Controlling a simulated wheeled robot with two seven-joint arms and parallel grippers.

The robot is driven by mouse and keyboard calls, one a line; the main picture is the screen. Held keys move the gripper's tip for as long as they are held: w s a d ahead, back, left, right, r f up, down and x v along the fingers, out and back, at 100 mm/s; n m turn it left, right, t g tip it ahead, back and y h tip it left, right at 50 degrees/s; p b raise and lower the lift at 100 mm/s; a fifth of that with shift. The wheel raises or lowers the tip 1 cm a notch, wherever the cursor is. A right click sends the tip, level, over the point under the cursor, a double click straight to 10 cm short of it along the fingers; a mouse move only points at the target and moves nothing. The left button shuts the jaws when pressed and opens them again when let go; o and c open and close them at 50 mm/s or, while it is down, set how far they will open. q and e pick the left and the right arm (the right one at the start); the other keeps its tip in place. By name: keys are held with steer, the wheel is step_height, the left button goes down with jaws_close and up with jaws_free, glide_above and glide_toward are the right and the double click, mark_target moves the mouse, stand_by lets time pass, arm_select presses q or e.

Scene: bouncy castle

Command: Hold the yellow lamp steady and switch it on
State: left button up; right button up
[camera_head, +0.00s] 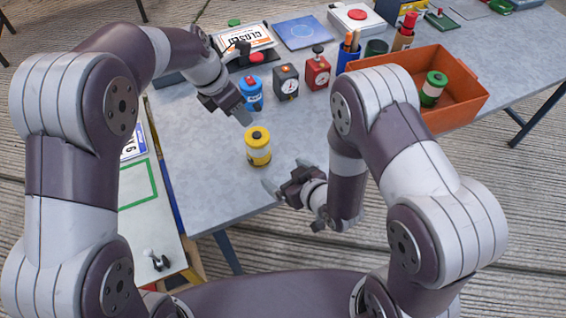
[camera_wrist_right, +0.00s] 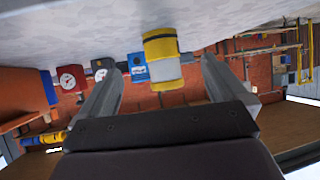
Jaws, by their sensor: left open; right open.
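The yellow lamp (camera_head: 258,147) stands upright on the grey table near its front edge. It has a yellow body, a pale band and a dark button on top. My left gripper (camera_head: 240,110) is open, above and behind the lamp, apart from it; its far finger is partly hidden. My right gripper (camera_head: 284,176) is open and empty at the table's front edge, to the lamp's front right. In the right wrist view the lamp (camera_wrist_right: 162,62) appears upside down ahead, between the lines of the two fingers (camera_wrist_right: 162,72), with a gap. I cannot tell whether it is lit.
A blue canister (camera_head: 252,96) stands just behind my left gripper. A black timer (camera_head: 287,84) and a red timer (camera_head: 317,74) stand beyond. An orange bin (camera_head: 460,113) holding a green canister (camera_head: 433,90) is at right. The table around the lamp is clear.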

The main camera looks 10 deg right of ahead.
mark_target(257, 146)
steer(key=shift+t+y, duration=0.3)
steer(key=shift+t, duration=0.3)
steer(key=r+x, duration=0.1)
steer(key=x, duration=0.3)
steer(key=r+x, duration=0.1)
steer(key=x, duration=0.3)
steer(key=w+r+x, duration=0.1)
steer(key=x, duration=0.4)
steer(key=shift+w+a+f, duration=0.1)
steer(key=shift+a, duration=0.2)
steer(key=c, duration=1.3)
arm_select(q)
jaws_close()
